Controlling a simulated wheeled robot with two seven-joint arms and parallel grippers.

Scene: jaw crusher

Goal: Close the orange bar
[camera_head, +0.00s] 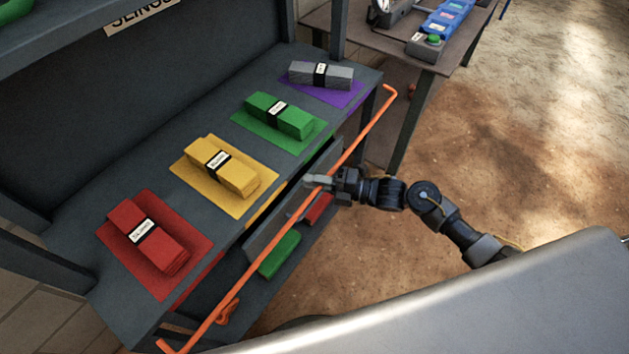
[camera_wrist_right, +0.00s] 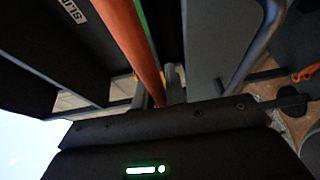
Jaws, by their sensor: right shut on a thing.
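The orange bar (camera_head: 350,150) is a long thin rod in the head view. It runs diagonally along the front of the dark shelf, from a bent end at the upper right to a bent end at the lower left. My right gripper (camera_head: 318,182) is shut on the bar near its middle. In the right wrist view the bar (camera_wrist_right: 130,42) runs down between the fingers of the right gripper (camera_wrist_right: 172,88). My left gripper is not in view.
The dark shelf (camera_head: 80,237) carries red, yellow, green and grey bundles on coloured mats. A lower level holds green (camera_head: 279,254) and red bundles. A side table (camera_head: 455,60) with a green-button box (camera_head: 425,47) stands behind. The dirt floor (camera_head: 540,150) at right is open.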

